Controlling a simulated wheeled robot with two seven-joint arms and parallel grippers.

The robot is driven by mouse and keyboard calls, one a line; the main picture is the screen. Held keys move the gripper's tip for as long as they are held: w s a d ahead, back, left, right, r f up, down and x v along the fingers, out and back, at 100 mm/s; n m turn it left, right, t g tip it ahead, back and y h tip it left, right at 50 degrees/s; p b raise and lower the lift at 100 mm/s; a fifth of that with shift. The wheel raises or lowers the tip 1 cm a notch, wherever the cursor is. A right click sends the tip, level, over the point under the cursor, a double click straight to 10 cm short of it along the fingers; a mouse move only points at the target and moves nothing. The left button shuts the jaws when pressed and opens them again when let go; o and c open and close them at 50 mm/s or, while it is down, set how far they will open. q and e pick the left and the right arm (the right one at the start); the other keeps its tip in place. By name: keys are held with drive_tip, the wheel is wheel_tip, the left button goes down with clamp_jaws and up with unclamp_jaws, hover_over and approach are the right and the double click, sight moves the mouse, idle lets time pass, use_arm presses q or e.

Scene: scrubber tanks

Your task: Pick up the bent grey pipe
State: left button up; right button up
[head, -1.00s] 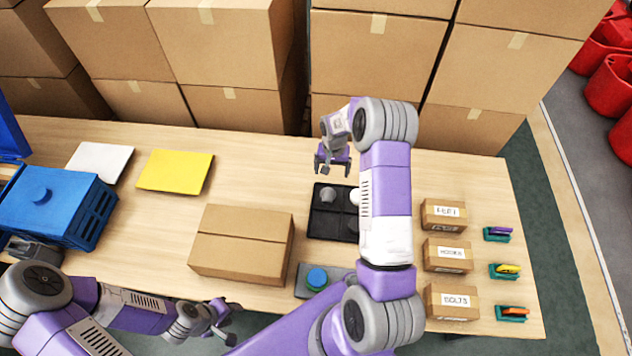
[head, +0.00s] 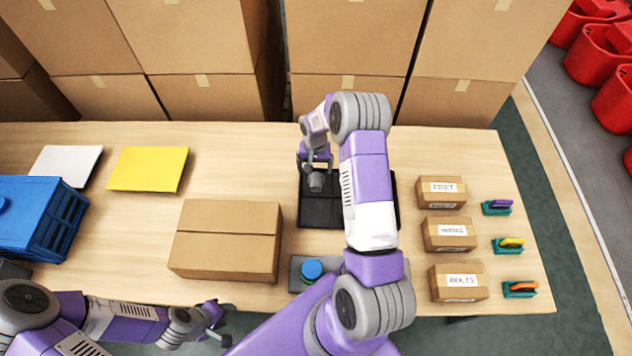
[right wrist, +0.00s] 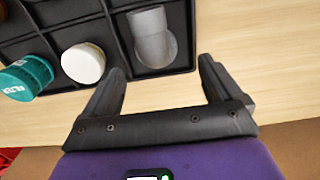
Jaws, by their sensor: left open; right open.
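The bent grey pipe (head: 316,182) sits in the far left compartment of the black divided tray (head: 320,215). In the right wrist view, the pipe (right wrist: 152,38) shows its round elbow and short straight part inside one compartment. My right gripper (head: 314,166) is open and empty, close to the pipe at the tray's far edge. In the right wrist view its two fingers (right wrist: 160,70) are spread, with the pipe just beyond and between the tips, not gripped. My left gripper (head: 222,322) is open near the table's front edge, away from the tray.
In the right wrist view, a white round part (right wrist: 83,62) and a teal labelled part (right wrist: 25,76) lie left of the pipe. A cardboard box (head: 226,240) stands left of the tray; small labelled boxes (head: 450,234) stand right. Bare tabletop lies behind the tray.

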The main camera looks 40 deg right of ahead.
sight(316, 171)
drive_tip(key=f, duration=0.5)
drive_tip(key=shift+s+d, duration=0.15)
drive_tip(key=shift+d, duration=0.05)
drive_tip(key=c, duration=1.1)
drive_tip(key=shift+r, duration=0.1)
